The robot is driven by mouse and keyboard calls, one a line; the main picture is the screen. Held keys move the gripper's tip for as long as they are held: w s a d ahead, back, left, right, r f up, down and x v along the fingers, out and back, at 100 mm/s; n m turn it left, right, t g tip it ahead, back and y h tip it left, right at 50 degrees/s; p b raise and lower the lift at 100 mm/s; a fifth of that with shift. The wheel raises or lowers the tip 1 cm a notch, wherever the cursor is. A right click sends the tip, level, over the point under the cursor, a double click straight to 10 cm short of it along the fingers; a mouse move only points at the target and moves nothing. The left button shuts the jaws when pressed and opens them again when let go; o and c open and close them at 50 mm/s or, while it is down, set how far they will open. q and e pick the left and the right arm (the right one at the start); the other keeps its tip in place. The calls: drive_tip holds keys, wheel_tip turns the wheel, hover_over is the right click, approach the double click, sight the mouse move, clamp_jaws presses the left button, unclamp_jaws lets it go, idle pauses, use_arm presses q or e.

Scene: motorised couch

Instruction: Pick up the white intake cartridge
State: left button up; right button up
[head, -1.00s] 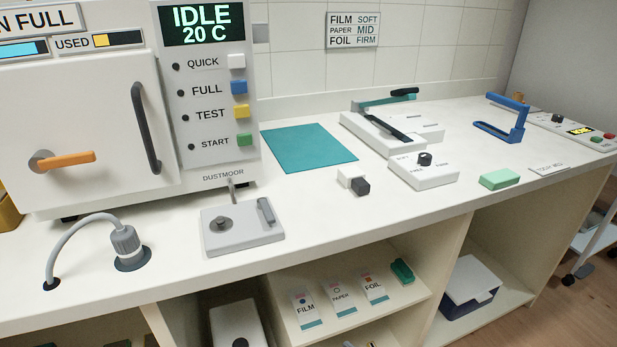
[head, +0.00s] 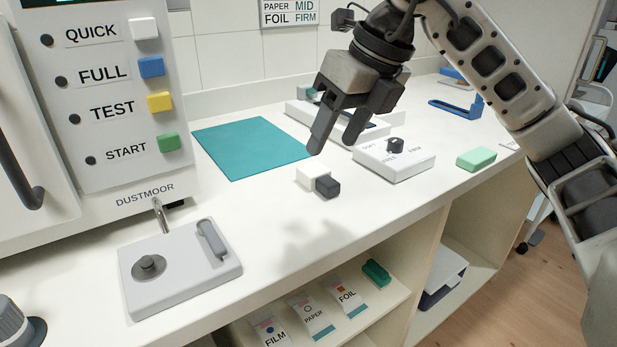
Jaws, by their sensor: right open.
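The white intake cartridge (head: 307,177) is a small white block with a dark grey end (head: 327,186). It lies on the white counter, in front of the teal mat and left of the dial box. My right gripper (head: 331,149) comes in from the upper right with its two dark fingers pointing down. It is open and empty, above and slightly beyond the cartridge in the picture, and appears not to touch it. My left gripper is not in view.
The teal mat (head: 250,148) lies behind the cartridge. A dial box (head: 394,160) and a green block (head: 476,159) stand to its right. The grey plate with a handle (head: 180,268) is at left, beside the machine (head: 100,110). The counter's front edge (head: 330,232) is near; open shelves are below.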

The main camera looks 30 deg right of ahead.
drive_tip(key=d+r+m+h, duration=0.1)
drive_tip(key=d+r+h, duration=0.1)
drive_tip(key=d, duration=0.2)
drive_tip(key=b, duration=0.2)
hover_over(333, 184)
drive_tip(key=s, duration=0.2)
drive_tip(key=shift+m+t, duration=0.3)
wheel_tip(333, 184, down, 9)
drive_tip(key=shift+s+d+f, duration=0.1)
drive_tip(key=shift+x, duration=2.75)
drive_tip(key=c, duration=1.1)
